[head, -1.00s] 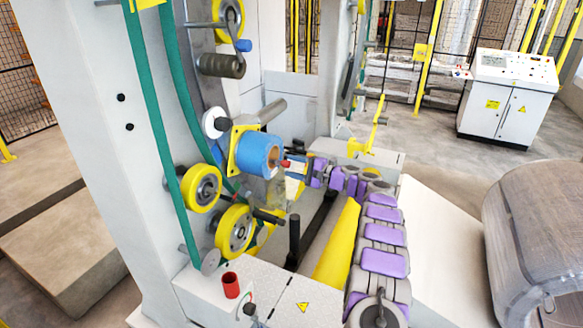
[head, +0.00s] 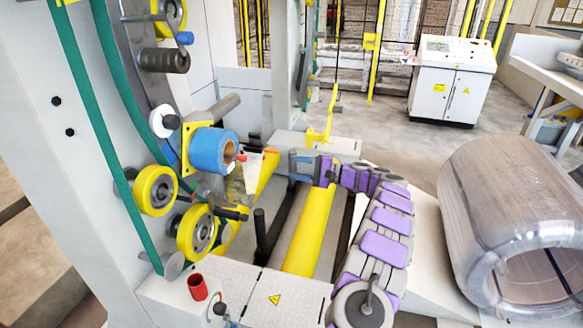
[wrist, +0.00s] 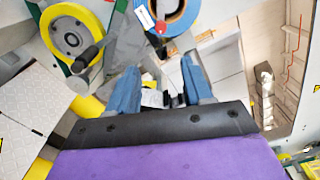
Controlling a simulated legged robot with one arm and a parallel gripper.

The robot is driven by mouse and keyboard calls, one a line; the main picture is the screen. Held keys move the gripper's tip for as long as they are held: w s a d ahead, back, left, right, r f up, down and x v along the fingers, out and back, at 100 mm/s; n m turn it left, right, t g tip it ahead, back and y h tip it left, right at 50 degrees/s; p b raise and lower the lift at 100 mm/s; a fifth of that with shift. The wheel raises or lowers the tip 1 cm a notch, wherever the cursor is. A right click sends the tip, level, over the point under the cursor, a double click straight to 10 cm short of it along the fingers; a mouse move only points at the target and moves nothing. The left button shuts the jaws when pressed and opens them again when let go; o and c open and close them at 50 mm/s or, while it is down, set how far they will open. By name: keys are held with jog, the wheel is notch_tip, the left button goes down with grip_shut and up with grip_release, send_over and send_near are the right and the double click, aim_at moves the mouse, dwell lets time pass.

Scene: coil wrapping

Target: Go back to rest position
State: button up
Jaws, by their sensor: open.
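My gripper (head: 300,165) is at the end of my purple and grey arm, in front of the wrapping machine in the head view. In the wrist view my gripper (wrist: 157,88) shows two blue fingers standing apart with nothing held between them. A blue roll (head: 208,150) with a brown core sits on the machine's yellow-plated holder, to the left of my gripper and apart from it. The blue roll also shows at the top of the wrist view (wrist: 183,18).
Yellow-rimmed wheels (head: 155,190) and a green strap (head: 97,125) are on the machine at left. A yellow roller (head: 310,235) lies below my arm.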

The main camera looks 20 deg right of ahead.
dwell(0.4)
jog(key=s+a+r+n+g+b, duration=0.2)
jog(key=s+a+g, duration=0.3)
jog(key=a, duration=0.6)
jog(key=s+a+r+n+g+b, duration=0.2)
jog(key=s+a+n+g, duration=0.1)
jog(key=s+a, duration=0.65)
jog(key=s+a+f+n+g+h+b, duration=0.1)
jog(key=s+a+n+g+h, duration=0.1)
jog(key=s+a, duration=0.55)
jog(key=s+f+n+g+h+b, duration=0.1)
jog(key=s+f+h, duration=0.2)
jog(key=s, duration=0.7)
jog(key=s+f+n+g+h+b, duration=0.2)
jog(key=s+f+h, duration=0.15)
jog(key=s, duration=0.55)
jog(key=s+d+f+h+b, duration=0.1)
jog(key=s+d+f+h, duration=0.2)
jog(key=s, duration=0.5)
jog(key=s+d+f+n+h+b, duration=0.1)
jog(key=s+d+f+h, duration=0.2)
jog(key=s+d, duration=0.5)
jog(key=shift+s+d+f+t+b, duration=0.15)
jog(key=shift+s+f+t+b, duration=0.2)
jog(key=shift+f, duration=0.5)
jog(key=shift+c, duration=0.8)
